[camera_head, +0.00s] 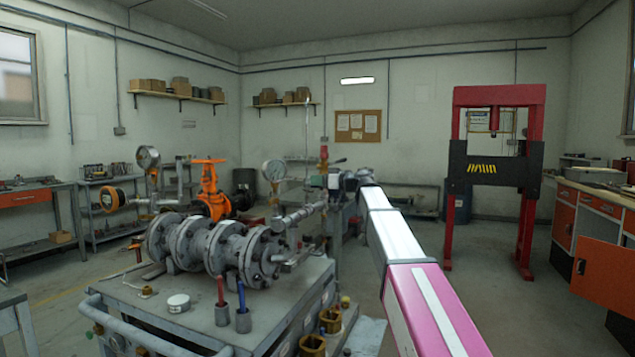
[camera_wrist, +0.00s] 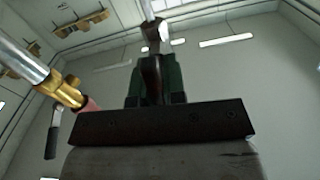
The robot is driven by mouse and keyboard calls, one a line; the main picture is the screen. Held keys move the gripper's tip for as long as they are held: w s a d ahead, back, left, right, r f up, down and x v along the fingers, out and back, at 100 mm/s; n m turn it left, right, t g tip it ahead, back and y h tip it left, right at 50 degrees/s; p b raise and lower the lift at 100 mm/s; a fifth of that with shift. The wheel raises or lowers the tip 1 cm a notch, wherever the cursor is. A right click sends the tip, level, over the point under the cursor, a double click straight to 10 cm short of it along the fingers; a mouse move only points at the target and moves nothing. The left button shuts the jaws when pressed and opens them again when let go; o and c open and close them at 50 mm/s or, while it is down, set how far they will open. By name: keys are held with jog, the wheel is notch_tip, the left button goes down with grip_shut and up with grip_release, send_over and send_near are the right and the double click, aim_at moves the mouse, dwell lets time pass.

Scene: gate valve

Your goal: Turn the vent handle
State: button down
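The vent handle shows in the wrist view as a dark brown lever (camera_wrist: 152,75) with a shiny metal end at its top. My gripper (camera_wrist: 154,88) has one dark finger on each side of this lever. I cannot tell whether the fingers press on it or stand a little apart. In the head view my gripper (camera_head: 345,178) is at the far end of my white and pink arm, beside the upper piping right of the gauge. A small dark lever tip (camera_head: 340,160) shows there. My gripper's fingers are too small to make out in that view.
A metal pipe with a brass fitting (camera_wrist: 66,90) is close to my gripper's left. The flanged pipe assembly (camera_head: 215,245) with an orange valve (camera_head: 210,190) and pressure gauge (camera_head: 273,170) stands on a cart (camera_head: 200,320). A red press (camera_head: 500,165) stands right; floor between is clear.

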dwell(0.4)
jog(key=shift+w+d+f+m, duration=0.1)
jog(key=shift+w+f+m, duration=0.15)
jog(key=shift+m, duration=2.55)
jog(key=shift+w+d+f+m, duration=0.1)
jog(key=shift+f+m, duration=0.1)
jog(key=shift+m, duration=2.6)
jog(key=shift+w+f+m, duration=0.2)
jog(key=shift+f+m, duration=0.05)
jog(key=shift+m, duration=2.55)
jog(key=c, duration=1.2)
grip_release()
jog(key=v, duration=1)
jog(key=shift+s+d, duration=0.15)
jog(key=shift+d, duration=0.25)
